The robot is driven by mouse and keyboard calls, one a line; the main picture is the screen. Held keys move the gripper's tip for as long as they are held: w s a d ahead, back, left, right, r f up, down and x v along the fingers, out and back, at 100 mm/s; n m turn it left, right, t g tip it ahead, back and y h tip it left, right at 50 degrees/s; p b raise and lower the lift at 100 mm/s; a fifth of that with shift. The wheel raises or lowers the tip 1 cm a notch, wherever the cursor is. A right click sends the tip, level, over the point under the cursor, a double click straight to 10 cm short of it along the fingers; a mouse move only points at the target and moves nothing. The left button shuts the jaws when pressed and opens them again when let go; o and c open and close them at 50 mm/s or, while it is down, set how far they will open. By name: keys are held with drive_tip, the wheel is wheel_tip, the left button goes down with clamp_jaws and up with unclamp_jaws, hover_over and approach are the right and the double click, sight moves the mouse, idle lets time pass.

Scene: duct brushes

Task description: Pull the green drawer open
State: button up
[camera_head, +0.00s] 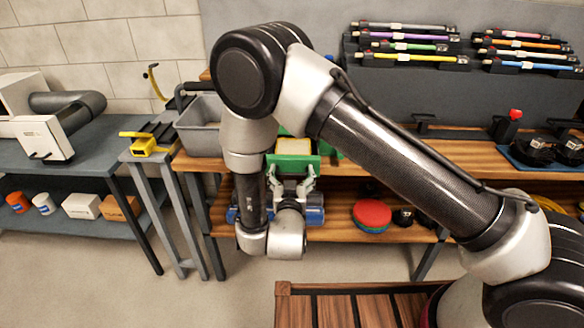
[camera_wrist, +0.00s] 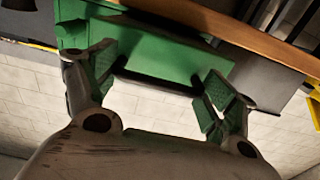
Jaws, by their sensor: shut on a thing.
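The green drawer (camera_head: 293,164) sits at the wooden bench's front, partly hidden by my arm. In the wrist view the green drawer (camera_wrist: 180,57) fills the upper middle, with a dark handle bar (camera_wrist: 155,79) along its edge. My gripper (camera_wrist: 160,86) has a finger at each end of this handle and is shut on it. In the head view my gripper (camera_head: 291,186) is just in front of the drawer, below my forearm. A pale tan patch (camera_head: 294,150) shows between green edges at the drawer's top; I cannot tell how far the drawer stands out.
A grey bin (camera_head: 201,127) stands left of the drawer on the bench. A yellow tool (camera_head: 146,145) is on a narrow stand further left. Red and green discs (camera_head: 371,215) lie on the lower shelf. A slatted wooden surface (camera_head: 345,308) is in the foreground.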

drive_tip(key=shift+s+d+r, duration=0.1)
drive_tip(key=shift+s+d, duration=0.05)
drive_tip(key=shift+s, duration=0.8)
drive_tip(key=o, duration=1.3)
drive_tip(key=shift+c, duration=0.2)
wheel_tip(320, 180, up, 10)
